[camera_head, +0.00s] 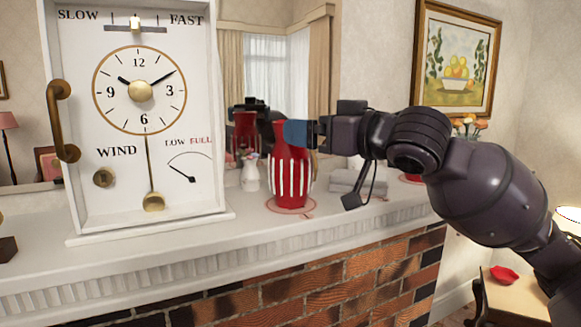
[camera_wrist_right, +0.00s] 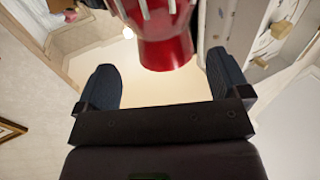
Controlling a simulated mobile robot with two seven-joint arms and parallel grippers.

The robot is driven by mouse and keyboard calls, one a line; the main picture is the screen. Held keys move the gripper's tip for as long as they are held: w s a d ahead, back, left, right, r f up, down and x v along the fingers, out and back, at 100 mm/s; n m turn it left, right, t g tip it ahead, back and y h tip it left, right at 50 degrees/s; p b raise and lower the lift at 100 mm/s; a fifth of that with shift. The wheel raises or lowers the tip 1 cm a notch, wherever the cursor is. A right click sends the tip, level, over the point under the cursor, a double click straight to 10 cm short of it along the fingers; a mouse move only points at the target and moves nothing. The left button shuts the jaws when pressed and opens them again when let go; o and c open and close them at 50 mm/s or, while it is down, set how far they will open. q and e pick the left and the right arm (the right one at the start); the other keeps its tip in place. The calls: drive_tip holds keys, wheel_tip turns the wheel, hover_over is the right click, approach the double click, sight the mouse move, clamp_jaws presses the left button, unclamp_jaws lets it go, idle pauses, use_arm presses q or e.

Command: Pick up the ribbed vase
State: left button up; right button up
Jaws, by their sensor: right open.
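The ribbed vase (camera_head: 290,181) is red with white vertical ribs and stands upright on the mantel on a round reddish mat (camera_head: 299,209). My right gripper (camera_head: 297,133) reaches in from the right at the height of the vase's neck; a blue finger overlaps the neck's right side. In the right wrist view the vase's red neck and rim (camera_wrist_right: 165,48) lie between the tips of the open fingers (camera_wrist_right: 160,62), with gaps on both sides. The vase appears inverted there. My left gripper is not in view.
A large white clock (camera_head: 145,185) stands left of the vase. A small white figurine (camera_head: 250,175) is close behind-left. Folded grey cloths (camera_head: 352,182) lie to the right. A mirror behind reflects the vase (camera_head: 245,130). The mantel front (camera_head: 250,240) is clear.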

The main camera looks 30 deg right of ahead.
drive_tip(key=shift+a+x, duration=0.2)
drive_tip(key=shift+x, duration=2.4)
drive_tip(key=shift+s, duration=0.1)
drive_tip(key=c, duration=1.4)
drive_tip(key=shift+c, duration=0.8)
drive_tip(key=shift+r, duration=0.15)
